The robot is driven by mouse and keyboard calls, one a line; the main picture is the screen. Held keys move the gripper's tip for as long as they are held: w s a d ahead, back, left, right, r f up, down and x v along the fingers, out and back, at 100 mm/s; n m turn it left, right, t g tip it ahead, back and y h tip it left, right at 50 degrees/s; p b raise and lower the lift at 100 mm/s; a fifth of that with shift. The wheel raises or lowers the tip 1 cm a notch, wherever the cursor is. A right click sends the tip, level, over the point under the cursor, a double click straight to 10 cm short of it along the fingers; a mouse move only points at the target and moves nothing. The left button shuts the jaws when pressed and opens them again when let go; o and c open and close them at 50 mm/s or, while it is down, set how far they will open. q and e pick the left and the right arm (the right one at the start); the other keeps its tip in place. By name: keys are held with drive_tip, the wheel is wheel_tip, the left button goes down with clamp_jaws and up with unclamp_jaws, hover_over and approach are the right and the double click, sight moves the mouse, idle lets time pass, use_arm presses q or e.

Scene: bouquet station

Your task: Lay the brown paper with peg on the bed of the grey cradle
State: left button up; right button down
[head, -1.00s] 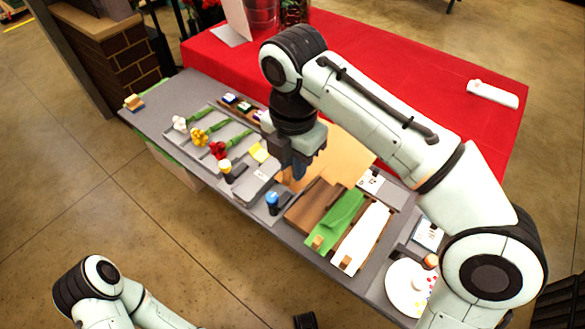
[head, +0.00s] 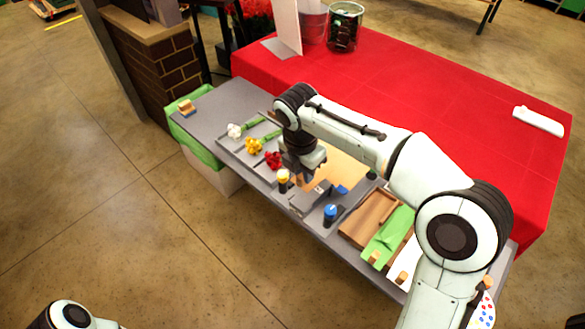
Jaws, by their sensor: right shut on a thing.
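The grey cradle (head: 302,204) stands near the front edge of the grey bench, left of the blue-topped bottle. My right gripper (head: 303,176) is just above and behind the cradle. I cannot tell whether the paper touches the bed. The brown wooden slot (head: 368,215) at the right shows no peg, unlike its neighbours. My left gripper is out of view; only part of that arm shows at the bottom left.
White, yellow (head: 254,146) and red flowers (head: 273,160) lie in trays left of the gripper. A yellow-topped bottle (head: 283,178) and a blue-topped one (head: 330,212) flank the cradle. Green paper (head: 388,238) and white paper (head: 406,262) lie at the right. A red table (head: 430,90) stands behind.

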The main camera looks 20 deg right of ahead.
drive_tip(key=shift+w+f, duration=0.1)
drive_tip(key=shift+f, duration=0.1)
drive_tip(key=shift+d+f+b, duration=0.1)
drive_tip(key=shift+f+b, duration=0.6)
drive_tip(key=shift+f, duration=0.05)
wheel_tip(320, 180, down, 4)
drive_tip(key=b, duration=0.3)
drive_tip(key=shift+b, duration=0.4)
drive_tip(key=shift+f+b, duration=0.35)
drive_tip(key=shift+f, duration=0.9)
use_arm(q)
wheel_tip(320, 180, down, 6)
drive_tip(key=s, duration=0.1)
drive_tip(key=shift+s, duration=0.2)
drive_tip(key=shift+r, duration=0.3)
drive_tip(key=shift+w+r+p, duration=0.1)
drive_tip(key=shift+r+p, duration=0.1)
drive_tip(key=shift+p, duration=0.2)
use_arm(e)
drive_tip(key=shift+f, duration=0.3)
drive_tip(key=c, duration=0.6)
unclamp_jaws()
